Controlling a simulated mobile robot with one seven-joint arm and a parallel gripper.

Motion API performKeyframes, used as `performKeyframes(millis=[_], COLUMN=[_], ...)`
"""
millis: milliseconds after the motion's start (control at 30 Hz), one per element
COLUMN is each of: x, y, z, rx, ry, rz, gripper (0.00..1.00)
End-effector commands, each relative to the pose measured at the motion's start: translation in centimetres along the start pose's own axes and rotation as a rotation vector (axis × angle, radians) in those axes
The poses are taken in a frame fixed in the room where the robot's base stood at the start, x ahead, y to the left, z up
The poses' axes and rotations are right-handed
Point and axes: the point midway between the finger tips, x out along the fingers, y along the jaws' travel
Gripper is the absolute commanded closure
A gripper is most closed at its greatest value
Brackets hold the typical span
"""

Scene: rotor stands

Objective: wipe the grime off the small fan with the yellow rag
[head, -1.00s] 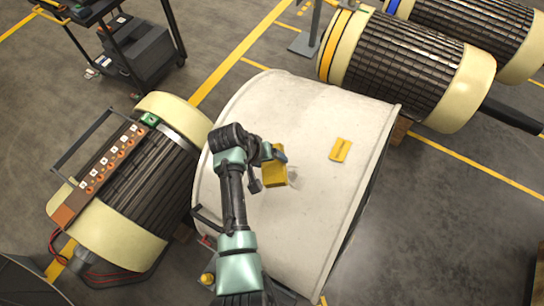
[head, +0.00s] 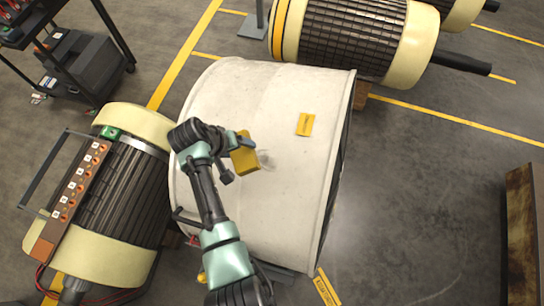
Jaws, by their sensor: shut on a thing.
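The fan (head: 285,190) is a white, drum-shaped housing in the middle of the head view, with a yellow label (head: 305,124) on its top. My gripper (head: 240,148) is over the upper left part of the housing. It is shut on the yellow rag (head: 244,160), which shows as a folded yellow block at or just above the white surface. I cannot tell whether the rag touches it. A small greyish smudge (head: 266,159) shows on the housing just right of the rag. My arm hides part of the fan's left side.
A rotor with a brown control strip (head: 125,205) stands close at left. More rotors (head: 350,40) lie at the back. A dark cart (head: 75,65) stands at upper left, a rusty brown block (head: 520,235) at right. The floor right of the fan is clear.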

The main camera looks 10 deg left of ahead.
Motion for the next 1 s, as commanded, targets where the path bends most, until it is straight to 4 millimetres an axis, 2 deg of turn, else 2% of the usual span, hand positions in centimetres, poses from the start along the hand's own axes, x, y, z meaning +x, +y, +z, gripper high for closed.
performKeyframes(millis=[267, 700, 1000], x=[1.3, 6.2, 7.0], y=[-0.1, -0.1, 0.1], z=[0.1, 0.1, 0.1], rx=[0.001, 0.001, 0.001], ry=[0.0, 0.003, 0.002], rz=[0.0, 0.001, 0.001], gripper=[0.66, 0.66, 0.66])
